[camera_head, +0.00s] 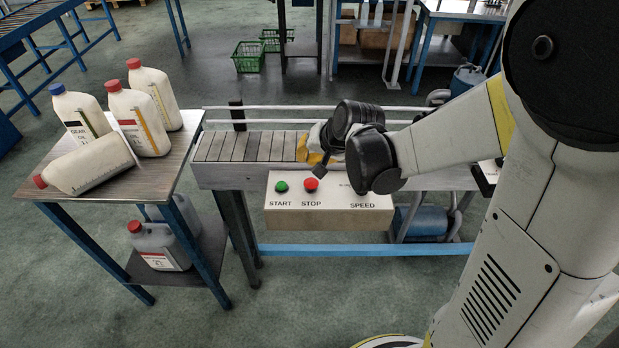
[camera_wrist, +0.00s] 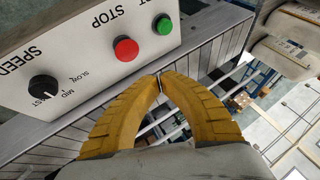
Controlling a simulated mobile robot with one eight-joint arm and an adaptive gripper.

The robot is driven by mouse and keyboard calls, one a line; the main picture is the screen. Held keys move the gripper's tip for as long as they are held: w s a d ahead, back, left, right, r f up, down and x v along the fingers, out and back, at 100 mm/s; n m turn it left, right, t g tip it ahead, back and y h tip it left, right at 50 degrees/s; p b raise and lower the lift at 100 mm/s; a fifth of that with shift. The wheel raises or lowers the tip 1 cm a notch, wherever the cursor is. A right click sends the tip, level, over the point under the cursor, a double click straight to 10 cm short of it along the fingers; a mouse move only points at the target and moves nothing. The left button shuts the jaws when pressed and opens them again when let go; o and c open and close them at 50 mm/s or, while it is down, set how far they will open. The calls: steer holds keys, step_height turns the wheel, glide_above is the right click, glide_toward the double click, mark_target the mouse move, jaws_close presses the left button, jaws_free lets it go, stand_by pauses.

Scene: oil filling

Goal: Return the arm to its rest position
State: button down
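My gripper (camera_head: 311,157) is above the conveyor, just behind the control box, partly hidden by my dark wrist in the head view. In the wrist view, the two yellow fingers of my gripper (camera_wrist: 160,79) curve inward and their tips meet with nothing between them. My arm reaches in from the right side of the head view, bent and extended over the control box.
The control box (camera_head: 330,217) has a green button (camera_head: 282,187), a red button (camera_head: 311,184) and a speed dial (camera_wrist: 44,88). The slatted conveyor (camera_head: 230,147) has rails behind it. Several bottles stand or lie on the side table (camera_head: 150,177) at left.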

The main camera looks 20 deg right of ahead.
steer(key=s+r+n+h, duration=0.1)
steer(key=s+r, duration=0.3)
steer(key=s, duration=0.6)
steer(key=s+r+n+h, duration=0.1)
steer(key=s+r+n, duration=0.3)
steer(key=s, duration=0.6)
steer(key=shift+s+d+r, duration=0.15)
steer(key=shift+d+r, duration=0.1)
steer(key=shift+r, duration=0.2)
